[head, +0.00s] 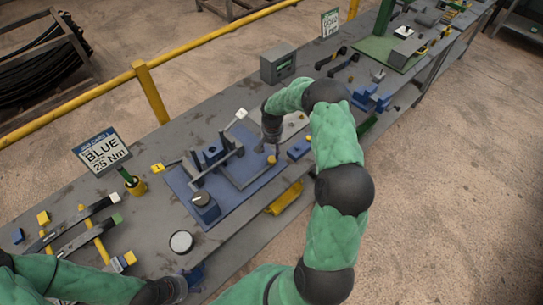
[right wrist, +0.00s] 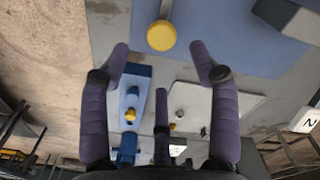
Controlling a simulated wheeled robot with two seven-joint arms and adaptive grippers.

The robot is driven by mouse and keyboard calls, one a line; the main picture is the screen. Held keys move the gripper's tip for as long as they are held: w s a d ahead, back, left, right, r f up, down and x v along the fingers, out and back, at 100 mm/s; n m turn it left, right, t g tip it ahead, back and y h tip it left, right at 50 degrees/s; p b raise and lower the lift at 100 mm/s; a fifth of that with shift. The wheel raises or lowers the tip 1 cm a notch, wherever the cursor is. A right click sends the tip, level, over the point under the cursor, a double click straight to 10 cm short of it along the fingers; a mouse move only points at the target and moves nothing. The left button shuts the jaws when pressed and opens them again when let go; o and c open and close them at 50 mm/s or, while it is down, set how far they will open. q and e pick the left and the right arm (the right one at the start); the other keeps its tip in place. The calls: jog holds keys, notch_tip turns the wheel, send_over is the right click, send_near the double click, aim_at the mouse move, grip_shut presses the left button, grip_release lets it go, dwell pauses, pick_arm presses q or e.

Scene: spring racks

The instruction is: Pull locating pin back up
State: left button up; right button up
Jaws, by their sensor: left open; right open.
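The locating pin shows in the right wrist view as a round yellow knob (right wrist: 161,35) on a grey stem. It sits at the edge of the blue fixture plate (right wrist: 225,40). My right gripper (right wrist: 160,62) is open, and the knob lies just beyond its fingertips, roughly midway between them and apart from both. In the head view the right gripper (head: 271,142) is above the right side of the blue plate (head: 235,205), close to the small yellow knob (head: 271,159). My left gripper (head: 187,286) is low at the bench's front edge, empty, its fingers hard to make out.
On the blue plate stand a clamp frame (head: 212,158) and a grey-blue block with a knob (head: 204,207). A small blue block (head: 299,148) lies right of the plate. A round white-topped container (head: 181,242) and a BLUE 25 Nm sign (head: 101,152) stand left.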

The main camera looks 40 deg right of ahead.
aim_at(272, 159)
jog(key=f, duration=0.5)
jog(key=shift+w+d, duration=0.1)
jog(key=shift+w, duration=0.1)
jog(key=shift+s+f, duration=0.1)
jog(key=shift+f, duration=1)
jog(key=shift+c, duration=0.3)
grip_shut()
notch_tip(272, 159, up, 9)
jog(key=shift+f+p, duration=0.2)
jog(key=shift+p, duration=0.75)
jog(key=shift+w, duration=0.2)
